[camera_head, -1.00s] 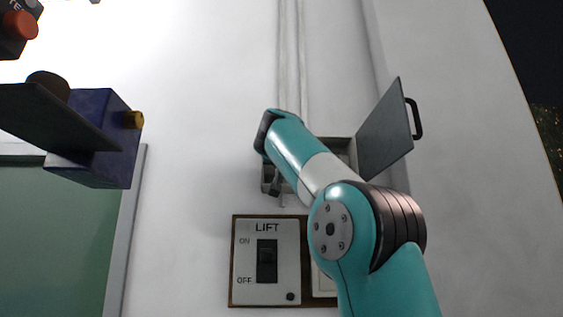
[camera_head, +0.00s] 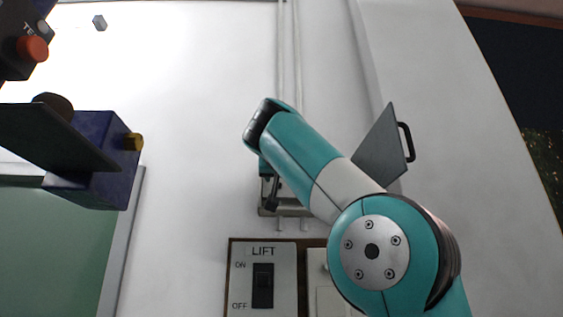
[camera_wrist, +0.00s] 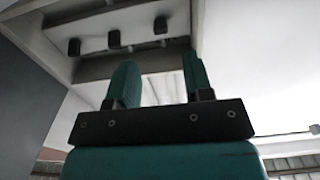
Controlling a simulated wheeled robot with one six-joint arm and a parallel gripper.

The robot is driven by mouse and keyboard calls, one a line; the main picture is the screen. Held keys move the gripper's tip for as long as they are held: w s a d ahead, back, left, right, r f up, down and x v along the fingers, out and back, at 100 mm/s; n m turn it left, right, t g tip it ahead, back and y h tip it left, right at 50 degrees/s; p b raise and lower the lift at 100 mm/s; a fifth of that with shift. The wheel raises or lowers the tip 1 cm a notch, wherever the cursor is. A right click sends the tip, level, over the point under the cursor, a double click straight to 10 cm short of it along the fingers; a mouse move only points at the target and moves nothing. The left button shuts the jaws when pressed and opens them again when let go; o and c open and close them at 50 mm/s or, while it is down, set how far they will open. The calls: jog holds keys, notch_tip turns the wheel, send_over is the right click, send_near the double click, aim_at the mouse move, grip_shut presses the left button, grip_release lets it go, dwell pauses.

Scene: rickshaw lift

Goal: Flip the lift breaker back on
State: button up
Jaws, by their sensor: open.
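The open breaker box shows in the wrist view with a pale panel (camera_wrist: 95,36) carrying three black switches; the middle switch (camera_wrist: 114,40) sits between the other two. I cannot tell which is the lift breaker or which switches are on. My gripper (camera_wrist: 160,63) has two teal fingers set apart with nothing between them. The fingers point towards the box, with their tips near its lower edge in the picture; contact cannot be told. In the head view my arm covers most of the box (camera_head: 290,211), and its grey door (camera_head: 382,152) stands open to the right.
A LIFT plate with a black ON/OFF rocker (camera_head: 263,286) is on the wall below the box. Conduits (camera_head: 289,50) run up the wall. A green panel (camera_head: 55,250) is at lower left.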

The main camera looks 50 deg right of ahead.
jog(key=p+v, duration=0.1)
jog(key=v, duration=0.8)
jog(key=shift+s+a, duration=0.2)
jog(key=shift+s, duration=0.05)
